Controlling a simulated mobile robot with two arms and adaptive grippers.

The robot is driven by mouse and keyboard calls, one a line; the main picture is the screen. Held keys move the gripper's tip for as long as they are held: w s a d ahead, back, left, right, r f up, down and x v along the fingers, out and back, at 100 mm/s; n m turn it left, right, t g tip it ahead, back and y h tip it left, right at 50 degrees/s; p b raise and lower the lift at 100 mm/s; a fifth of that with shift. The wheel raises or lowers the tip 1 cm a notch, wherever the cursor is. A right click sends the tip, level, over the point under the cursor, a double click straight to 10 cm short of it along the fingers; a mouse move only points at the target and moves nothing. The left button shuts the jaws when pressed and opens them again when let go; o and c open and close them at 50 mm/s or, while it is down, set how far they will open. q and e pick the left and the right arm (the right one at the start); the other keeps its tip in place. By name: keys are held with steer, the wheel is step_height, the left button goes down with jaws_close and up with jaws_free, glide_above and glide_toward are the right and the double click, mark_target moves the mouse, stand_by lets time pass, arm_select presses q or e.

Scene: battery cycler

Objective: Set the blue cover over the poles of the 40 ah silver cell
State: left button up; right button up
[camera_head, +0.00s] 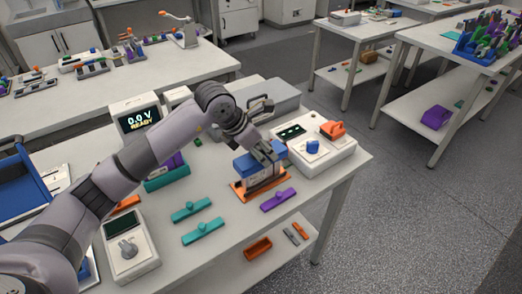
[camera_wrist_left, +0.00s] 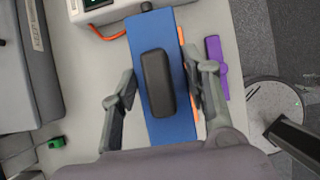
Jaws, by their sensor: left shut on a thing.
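The blue cover (camera_head: 246,167) is a flat-topped block with a black raised grip (camera_wrist_left: 157,82) on it. My left gripper (camera_head: 270,152) comes down on it from above. In the left wrist view the fingers (camera_wrist_left: 160,98) stand on either side of the cover (camera_wrist_left: 170,128), shut on it. The cover is directly above the silver cell (camera_head: 264,184), whose pale lower side shows in an orange holder (camera_head: 243,193). The cell's poles are hidden under the cover. I cannot tell whether the cover rests fully on the cell. My right gripper is not in view.
A white tester (camera_head: 318,155) with a blue knob stands right of the cell. A meter (camera_head: 137,116) reads 0.0 V READY.

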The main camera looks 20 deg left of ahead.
arm_select(q)
steer(key=o, duration=1.3)
steer(key=v, duration=1.2)
